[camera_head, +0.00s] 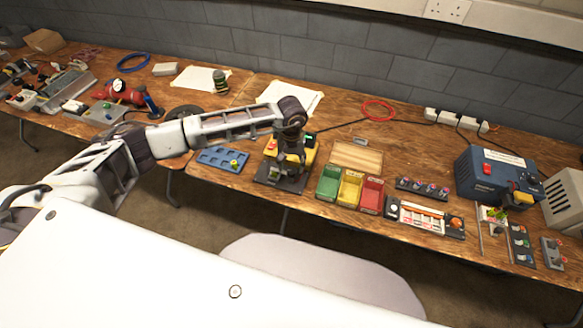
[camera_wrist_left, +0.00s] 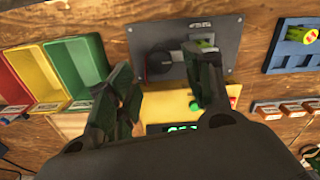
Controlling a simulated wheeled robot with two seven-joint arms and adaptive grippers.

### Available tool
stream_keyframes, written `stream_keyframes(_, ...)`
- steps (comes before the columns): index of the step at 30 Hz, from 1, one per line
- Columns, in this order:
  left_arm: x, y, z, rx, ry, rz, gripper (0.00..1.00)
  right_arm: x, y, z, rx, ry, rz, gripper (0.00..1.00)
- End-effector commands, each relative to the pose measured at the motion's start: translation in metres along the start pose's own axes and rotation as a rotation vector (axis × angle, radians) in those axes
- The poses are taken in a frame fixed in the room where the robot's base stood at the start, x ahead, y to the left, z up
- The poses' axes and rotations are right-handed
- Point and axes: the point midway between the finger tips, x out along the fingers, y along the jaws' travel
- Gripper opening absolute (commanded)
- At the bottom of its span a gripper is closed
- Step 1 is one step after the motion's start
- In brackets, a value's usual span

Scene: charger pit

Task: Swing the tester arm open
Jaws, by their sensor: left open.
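The tester, a yellow box with a dark grey plate, stands near the bench's front edge; its yellow body (camera_head: 306,156) is partly covered by my left gripper (camera_head: 290,162) in the head view. In the left wrist view, the plate (camera_wrist_left: 225,64) fills the top middle, with the yellow body (camera_wrist_left: 235,90) and a lit green display below it. A dark round piece (camera_wrist_left: 158,65) with a grey bar, possibly the tester arm, lies on the plate. My left gripper (camera_wrist_left: 160,66) is open, its fingers either side of that piece in the picture. Contact cannot be told. My right gripper is out of view.
Green, yellow and red bins (camera_head: 350,190) stand close right of the tester. A blue tray (camera_head: 222,160) lies to its left. A wooden tray (camera_head: 357,156) lies behind the bins. A blue machine (camera_head: 490,180) stands farther right.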

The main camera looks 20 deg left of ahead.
Motion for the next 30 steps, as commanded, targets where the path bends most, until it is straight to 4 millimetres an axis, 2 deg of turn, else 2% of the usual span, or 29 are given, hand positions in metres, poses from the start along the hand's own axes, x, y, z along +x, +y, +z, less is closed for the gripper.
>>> stream_keyframes(3, 0.015, 0.000, 0.001, 0.000, -0.002, 0.000, 0.51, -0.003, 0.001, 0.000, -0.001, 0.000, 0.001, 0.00)
stream_keyframes(9, 0.032, 0.000, 0.001, -0.001, -0.001, 0.000, 0.51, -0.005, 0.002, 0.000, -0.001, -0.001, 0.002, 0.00)
stream_keyframes(22, 0.037, 0.000, 0.000, 0.000, 0.000, 0.000, 0.51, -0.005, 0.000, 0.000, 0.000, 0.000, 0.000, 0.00)
stream_keyframes(30, 0.037, 0.000, 0.000, 0.000, 0.000, 0.000, 0.17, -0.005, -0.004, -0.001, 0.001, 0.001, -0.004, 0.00)
